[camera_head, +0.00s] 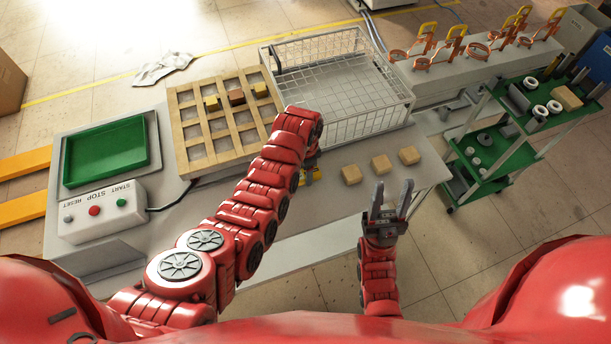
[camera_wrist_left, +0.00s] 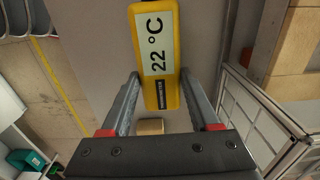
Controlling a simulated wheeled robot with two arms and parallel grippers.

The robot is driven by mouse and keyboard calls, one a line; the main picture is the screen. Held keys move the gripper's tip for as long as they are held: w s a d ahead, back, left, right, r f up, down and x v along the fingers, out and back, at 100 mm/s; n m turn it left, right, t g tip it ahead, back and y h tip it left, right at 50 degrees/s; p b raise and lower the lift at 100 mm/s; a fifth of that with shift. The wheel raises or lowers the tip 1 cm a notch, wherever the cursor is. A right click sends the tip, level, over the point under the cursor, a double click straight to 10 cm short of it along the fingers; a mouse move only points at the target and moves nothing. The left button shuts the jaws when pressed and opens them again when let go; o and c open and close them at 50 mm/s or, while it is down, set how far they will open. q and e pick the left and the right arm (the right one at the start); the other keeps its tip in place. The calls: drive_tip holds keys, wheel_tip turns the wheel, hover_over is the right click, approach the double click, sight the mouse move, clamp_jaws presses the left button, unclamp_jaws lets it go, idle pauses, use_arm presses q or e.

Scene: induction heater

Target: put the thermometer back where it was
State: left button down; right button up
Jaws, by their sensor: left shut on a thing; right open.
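The thermometer is yellow with a pale display reading 22 °C; it shows large in the left wrist view (camera_wrist_left: 155,45). My left gripper (camera_wrist_left: 163,92) is shut on its lower part, one finger on each side. In the head view a little of the yellow thermometer (camera_head: 310,177) shows under my left wrist, over the table's front part; the arm hides the rest. I cannot tell whether it touches the table.
A wooden divided tray (camera_head: 184,130) and a wire basket (camera_head: 365,124) stand on the table. A green tray (camera_head: 68,165) and a button box (camera_head: 118,210) are at left. A green cart (camera_head: 498,181) stands at right.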

use_arm(q)
drive_tip(key=shift+f, duration=0.25)
drive_tip(key=shift+s+f+p, duration=0.1)
drive_tip(key=shift+f+p, duration=0.3)
drive_tip(key=shift+f, duration=1.1)
drive_tip(key=shift+f+b, duration=0.25)
drive_tip(key=shift+b, duration=0.05)
drive_tip(key=shift+c, duration=0.6)
unclamp_jaws()
drive_tip(key=shift+r, duration=0.15)
